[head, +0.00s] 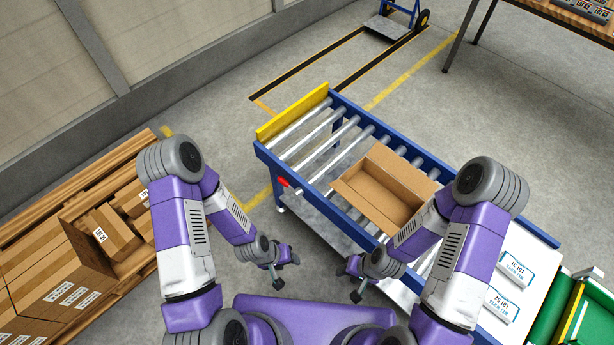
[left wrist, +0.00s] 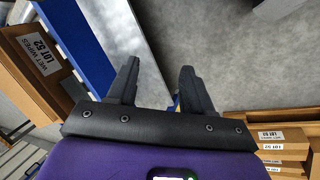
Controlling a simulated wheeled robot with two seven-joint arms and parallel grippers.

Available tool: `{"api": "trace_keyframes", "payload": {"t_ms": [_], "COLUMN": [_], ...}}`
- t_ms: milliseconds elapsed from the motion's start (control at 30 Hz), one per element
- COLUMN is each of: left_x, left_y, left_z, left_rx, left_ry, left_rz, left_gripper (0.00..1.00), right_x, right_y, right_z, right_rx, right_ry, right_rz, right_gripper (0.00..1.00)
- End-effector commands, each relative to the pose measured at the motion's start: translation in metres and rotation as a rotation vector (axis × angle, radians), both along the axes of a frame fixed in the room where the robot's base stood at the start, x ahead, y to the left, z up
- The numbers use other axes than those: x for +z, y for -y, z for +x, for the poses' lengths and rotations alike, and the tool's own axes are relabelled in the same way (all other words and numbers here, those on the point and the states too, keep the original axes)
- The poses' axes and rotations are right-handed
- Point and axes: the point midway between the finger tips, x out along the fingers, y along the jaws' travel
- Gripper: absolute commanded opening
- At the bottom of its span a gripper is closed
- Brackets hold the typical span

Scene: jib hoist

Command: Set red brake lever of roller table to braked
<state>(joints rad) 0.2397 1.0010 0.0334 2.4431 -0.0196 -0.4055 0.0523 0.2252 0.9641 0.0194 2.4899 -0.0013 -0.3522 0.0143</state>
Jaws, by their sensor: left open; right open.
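The red brake lever (head: 284,182) sticks out from the near side of the blue roller table (head: 334,212), close to its far left end. Its handle points up and to the left. My left gripper (head: 276,276) is open and empty, below the lever in the head view and apart from it. In the left wrist view its two dark fingers (left wrist: 156,88) are spread with nothing between them, and the lever does not show there. My right gripper (head: 350,284) is open and empty, in front of the table's near side, below the open carton.
An open, empty-looking carton (head: 385,188) sits on the rollers. A yellow end stop (head: 292,112) closes the table's far left end. A pallet of boxes (head: 70,250) stands at left. White labelled packs (head: 514,270) lie at right. Floor between pallet and table is clear.

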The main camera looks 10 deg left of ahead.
Motion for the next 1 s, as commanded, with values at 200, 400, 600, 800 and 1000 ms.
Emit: {"api": "trace_keyframes", "payload": {"t_ms": [200,400,600,800,1000], "left_x": [-0.084,-0.13,-0.144,-0.145,-0.149], "left_y": [0.004,-0.017,-0.052,-0.068,-0.072], "left_z": [0.126,0.232,0.268,0.279,0.307], "left_rx": [0.363,0.807,1.099,1.19,1.19], "left_ry": [0.313,0.667,0.917,1.009,1.014], "left_rz": [-0.094,-0.292,-0.457,-0.519,-0.52], "left_gripper": [0.51,0.51,0.51,0.51,0.51], "right_x": [-0.033,-0.061,-0.077,-0.083,-0.095], "right_y": [0.0,-0.001,-0.001,0.0,0.0], "right_z": [-0.001,-0.001,-0.001,-0.001,-0.001], "right_rx": [0.002,0.002,0.002,0.001,0.001], "right_ry": [-0.001,-0.001,-0.001,-0.001,-0.001], "right_rz": [0.0,0.0,0.0,0.0,0.0], "right_gripper": [0.43,0.43,0.43,0.43,0.43]}}
